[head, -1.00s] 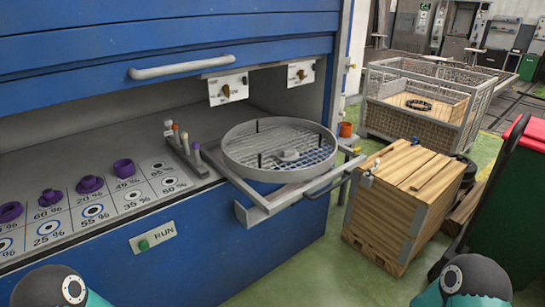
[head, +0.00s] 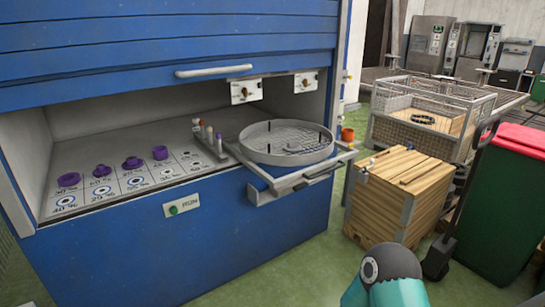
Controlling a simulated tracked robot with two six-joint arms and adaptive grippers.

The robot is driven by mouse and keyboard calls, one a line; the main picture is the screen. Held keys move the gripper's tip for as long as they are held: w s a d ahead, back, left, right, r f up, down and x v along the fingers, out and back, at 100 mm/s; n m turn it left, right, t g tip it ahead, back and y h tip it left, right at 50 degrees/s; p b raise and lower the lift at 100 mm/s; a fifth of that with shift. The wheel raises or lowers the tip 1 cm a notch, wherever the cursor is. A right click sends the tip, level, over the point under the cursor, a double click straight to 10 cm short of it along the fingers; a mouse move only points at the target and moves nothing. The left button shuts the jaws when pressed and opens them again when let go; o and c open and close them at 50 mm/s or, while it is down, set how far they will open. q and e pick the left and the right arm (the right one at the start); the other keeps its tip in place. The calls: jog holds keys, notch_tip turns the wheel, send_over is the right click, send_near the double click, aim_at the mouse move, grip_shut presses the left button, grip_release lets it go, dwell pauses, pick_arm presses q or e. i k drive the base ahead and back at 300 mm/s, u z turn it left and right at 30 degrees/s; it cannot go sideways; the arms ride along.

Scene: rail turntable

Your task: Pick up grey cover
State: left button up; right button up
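Nothing in the head view can be clearly told as the grey cover. A round grey basket (head: 262,151) with a mesh floor and upright dark pins sits on a pulled-out grey drawer frame (head: 268,184) at the front of the blue cabinet (head: 110,245). A small grey part (head: 295,150) lies inside the basket, too small to identify. Neither of my grippers is in view. Only a teal and dark joint of one of my arms shows at the bottom right.
Purple rings (head: 68,179) stand in a row on the percent-marked worktop. A green RUN button (head: 174,210) is on the cabinet front. A wooden crate (head: 385,210), wire cage (head: 420,140) and red-lidded green bin (head: 510,200) stand to the right. Green floor lies between cabinet and crate.

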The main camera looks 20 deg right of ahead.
aim_at(293, 146)
jog(key=i, duration=1.45)
jog(key=z, duration=0.7)
jog(key=i, duration=0.55)
jog(key=z, duration=0.1)
